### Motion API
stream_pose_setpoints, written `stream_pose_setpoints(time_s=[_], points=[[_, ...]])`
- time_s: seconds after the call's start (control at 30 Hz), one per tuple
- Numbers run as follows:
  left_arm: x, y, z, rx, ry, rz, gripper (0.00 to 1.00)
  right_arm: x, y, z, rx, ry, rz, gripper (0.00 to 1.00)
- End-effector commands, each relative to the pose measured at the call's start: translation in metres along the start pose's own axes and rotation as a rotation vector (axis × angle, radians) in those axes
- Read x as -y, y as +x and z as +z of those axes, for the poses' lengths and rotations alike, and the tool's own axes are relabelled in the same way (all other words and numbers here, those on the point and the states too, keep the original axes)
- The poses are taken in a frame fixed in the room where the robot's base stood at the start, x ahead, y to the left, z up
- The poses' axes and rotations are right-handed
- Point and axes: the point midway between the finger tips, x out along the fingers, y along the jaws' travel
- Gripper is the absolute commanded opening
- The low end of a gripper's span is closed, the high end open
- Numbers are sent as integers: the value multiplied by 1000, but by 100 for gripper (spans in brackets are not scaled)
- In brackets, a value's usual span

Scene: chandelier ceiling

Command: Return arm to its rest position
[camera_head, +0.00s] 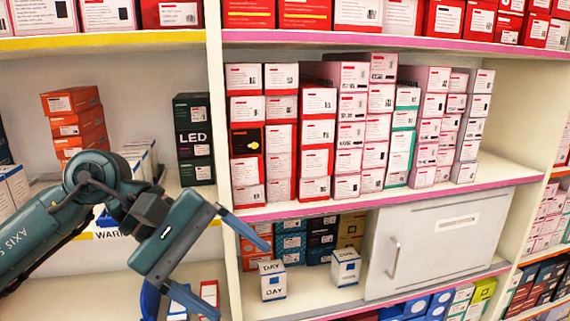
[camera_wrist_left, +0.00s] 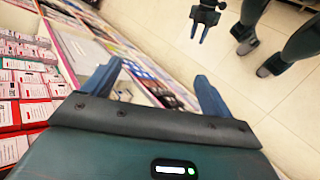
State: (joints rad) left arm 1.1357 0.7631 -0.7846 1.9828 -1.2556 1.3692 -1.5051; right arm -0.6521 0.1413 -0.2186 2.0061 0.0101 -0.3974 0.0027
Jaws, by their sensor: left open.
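My left arm comes in from the left in the head view, in front of the shelves. Its gripper (camera_head: 243,283) is open and empty, with its two blue fingers spread apart and pointing right. The fingers stand in front of the shelf upright and the lower compartment. The left wrist view also shows this gripper (camera_wrist_left: 155,75) with nothing between its fingers. Another gripper, apparently my right one (camera_wrist_left: 204,20), shows small at the top of the left wrist view, over the floor.
The shelf holds stacked red and white boxes (camera_head: 318,130). Two small white boxes, one marked DAY (camera_head: 272,281) and one beside it (camera_head: 345,267), stand near the left fingers. A grey sliding door (camera_head: 430,245) covers the right part. Pale floor (camera_wrist_left: 285,105) is open away from the shelves.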

Motion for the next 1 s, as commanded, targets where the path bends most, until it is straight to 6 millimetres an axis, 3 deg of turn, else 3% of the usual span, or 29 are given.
stream_pose_setpoints(time_s=[0.03,0.1,0.2,0.3,0.47,0.57,0.67,0.7,0.83,1.0], points=[[-2,22,13,147,-135,75,85,0,0,1,2,2,0,36],[-11,38,28,337,-336,177,85,1,-1,2,4,2,0,36],[-23,48,40,610,-658,304,85,1,-1,3,5,2,-1,36],[-32,49,33,883,-1010,414,85,1,-2,5,10,3,-1,36],[-21,50,-13,1323,-1613,560,85,2,-3,8,16,4,-2,36],[10,59,-56,1604,-2002,644,85,2,-3,8,17,5,-2,36],[63,80,-98,1894,-2386,733,85,2,-3,8,17,4,-2,36],[89,91,-112,-1791,2254,-688,85,2,-3,8,17,4,-2,36],[177,131,-135,-1482,1827,-572,85,2,-3,8,18,2,-2,36],[280,178,-126,-1187,1376,-488,85,1,-3,8,17,0,-2,36]])
